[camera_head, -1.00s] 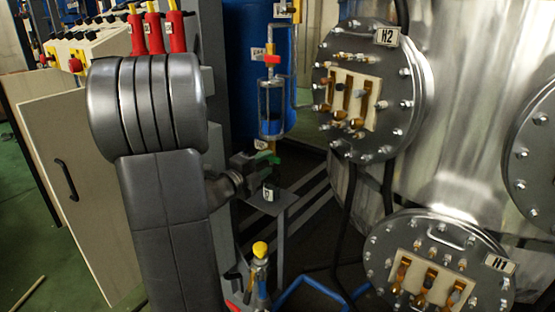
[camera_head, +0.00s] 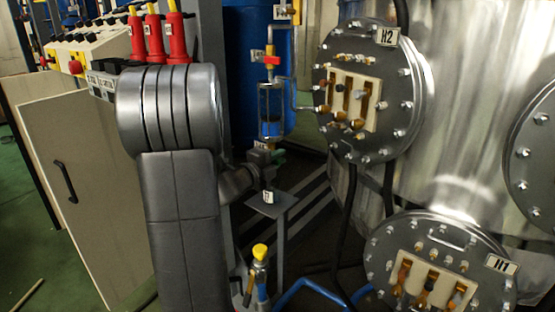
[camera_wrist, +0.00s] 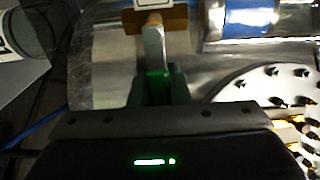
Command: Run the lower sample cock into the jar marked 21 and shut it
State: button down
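The lower sample cock's grey lever (camera_wrist: 154,48) is upright in the wrist view, its lower end between the green-lit fingers of my gripper (camera_wrist: 158,85). Whether both fingers press on it is unclear. In the head view, my gripper (camera_head: 272,156) is just below the sight glass (camera_head: 271,110), and my wrist hides most of the cock. The jar's white label (camera_head: 268,197) shows on the small stand (camera_head: 281,205) under the cock. Its number is too small to read surely. The jar (camera_wrist: 30,35) seems to be the glass edge at the wrist view's left. No flow can be made out.
A red-handled valve (camera_head: 272,59) sits above the sight glass. The large steel vessel with flange H2 (camera_head: 404,75) and flange H1 (camera_head: 440,225) is close on the right. A yellow-capped fitting (camera_head: 260,251) stands below the stand. A cabinet (camera_head: 95,190) is at left.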

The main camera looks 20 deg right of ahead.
jog(key=n+p, duration=0.1)
jog(key=r+n+p, duration=0.1)
jog(key=n+p, duration=0.1)
jog(key=r+n+p, duration=0.1)
jog(key=p, duration=0.1)
jog(key=shift+w+a, duration=0.15)
jog(key=shift+w, duration=0.05)
jog(key=c, duration=1.4)
grip_release()
jog(key=shift+o, duration=0.2)
jog(key=shift+r, duration=0.2)
jog(key=shift+f, duration=0.1)
